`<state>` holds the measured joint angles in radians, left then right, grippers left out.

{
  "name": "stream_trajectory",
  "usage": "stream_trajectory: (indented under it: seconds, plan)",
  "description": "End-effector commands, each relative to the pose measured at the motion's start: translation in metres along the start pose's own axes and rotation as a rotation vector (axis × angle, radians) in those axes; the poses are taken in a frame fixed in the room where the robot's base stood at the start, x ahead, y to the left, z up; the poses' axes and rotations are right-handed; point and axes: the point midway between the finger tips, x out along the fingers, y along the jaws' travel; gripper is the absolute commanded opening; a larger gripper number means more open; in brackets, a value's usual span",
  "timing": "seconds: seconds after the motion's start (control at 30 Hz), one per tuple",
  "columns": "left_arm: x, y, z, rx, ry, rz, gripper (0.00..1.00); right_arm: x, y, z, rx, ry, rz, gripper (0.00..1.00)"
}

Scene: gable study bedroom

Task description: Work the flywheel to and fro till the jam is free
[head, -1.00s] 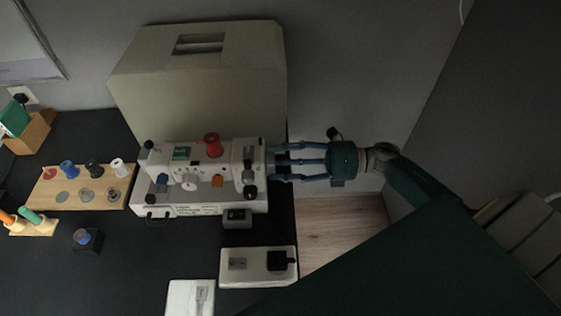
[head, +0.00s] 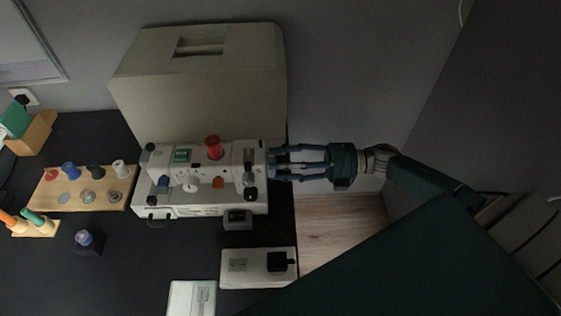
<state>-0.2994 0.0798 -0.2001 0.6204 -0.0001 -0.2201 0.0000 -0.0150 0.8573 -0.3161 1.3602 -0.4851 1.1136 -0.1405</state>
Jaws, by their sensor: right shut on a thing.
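The white sewing machine (head: 160,197) stands on the dark table, with a red spool (head: 213,147) on its top. Its flywheel is at the machine's right end, mostly hidden behind my fingertips. My right gripper (head: 275,163) comes in from the right and is shut on the flywheel, with its blue fingers reaching the machine's end. I cannot make out the exact contact of the fingers. My left gripper is out of view.
A large beige cover (head: 200,85) stands behind the machine. A wooden spool rack (head: 50,190) is at the left. A white board with a black plug (head: 277,261) lies in front. The table's right edge is close to the machine, with wooden floor (head: 340,220) beyond.

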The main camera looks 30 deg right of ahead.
Motion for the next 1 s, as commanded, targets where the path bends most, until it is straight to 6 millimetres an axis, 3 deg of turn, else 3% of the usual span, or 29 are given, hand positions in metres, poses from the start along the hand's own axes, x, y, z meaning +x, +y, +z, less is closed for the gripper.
stream_trajectory:
  seconds: [0.5, 1.0]
  plan:
    - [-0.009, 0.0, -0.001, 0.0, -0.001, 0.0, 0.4, 0.001, -0.004, -0.005, 0.432, 0.01, -0.012, 0.23]
    - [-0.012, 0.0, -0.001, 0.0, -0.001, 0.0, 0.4, 0.001, -0.003, -0.005, 0.584, 0.011, -0.01, 0.23]
